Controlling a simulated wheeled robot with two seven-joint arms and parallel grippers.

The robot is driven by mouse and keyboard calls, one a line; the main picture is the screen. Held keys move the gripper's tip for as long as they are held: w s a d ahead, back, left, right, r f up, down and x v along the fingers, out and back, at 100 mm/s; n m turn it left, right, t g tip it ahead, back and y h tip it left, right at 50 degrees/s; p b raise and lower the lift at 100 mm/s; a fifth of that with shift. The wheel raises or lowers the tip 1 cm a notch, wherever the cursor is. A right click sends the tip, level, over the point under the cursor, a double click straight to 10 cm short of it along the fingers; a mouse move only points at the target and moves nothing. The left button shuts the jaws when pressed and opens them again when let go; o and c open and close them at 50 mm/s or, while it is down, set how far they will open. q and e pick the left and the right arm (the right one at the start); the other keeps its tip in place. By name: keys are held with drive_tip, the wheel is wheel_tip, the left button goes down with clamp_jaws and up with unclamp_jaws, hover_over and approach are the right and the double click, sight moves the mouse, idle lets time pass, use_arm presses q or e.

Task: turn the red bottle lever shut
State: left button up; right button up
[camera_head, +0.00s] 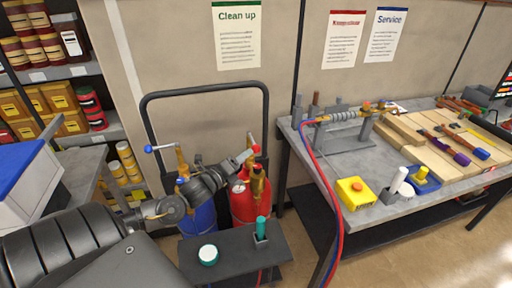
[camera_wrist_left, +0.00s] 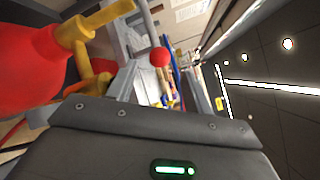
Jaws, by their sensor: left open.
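The red bottle (camera_head: 243,206) stands on a cart beside a blue bottle (camera_head: 200,217). Its brass valve (camera_head: 259,184) carries a lever with a red ball end (camera_head: 256,149). My left gripper (camera_head: 244,158) reaches in from the left at the top of the red bottle, close to the red ball. In the left wrist view the red bottle (camera_wrist_left: 35,75) and its yellow valve (camera_wrist_left: 80,32) are at the left. The grey lever rod ends in the red ball (camera_wrist_left: 160,57), just beyond my open gripper. I cannot tell whether a finger touches the lever. My right gripper is out of view.
The blue bottle's lever has a blue ball (camera_head: 148,149). The cart's dark handle (camera_head: 205,89) rises behind. A dark shelf (camera_head: 232,252) in front holds a round tin (camera_head: 208,254) and a green-topped item (camera_head: 261,228). A workbench (camera_head: 375,211) with hoses stands at the right.

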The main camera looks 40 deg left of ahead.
sight(253, 149)
use_arm(q)
drive_tip(key=w+p, duration=0.1)
drive_tip(key=w, duration=0.4)
drive_tip(key=shift+w+r+p, duration=0.15)
drive_tip(key=shift+w+p, duration=0.2)
drive_tip(key=shift+w, duration=0.05)
drive_tip(key=shift+w+d, duration=0.1)
drive_tip(key=shift+w, duration=0.7)
drive_tip(key=shift+f, duration=0.2)
drive_tip(key=c, duration=0.9)
clamp_jaws()
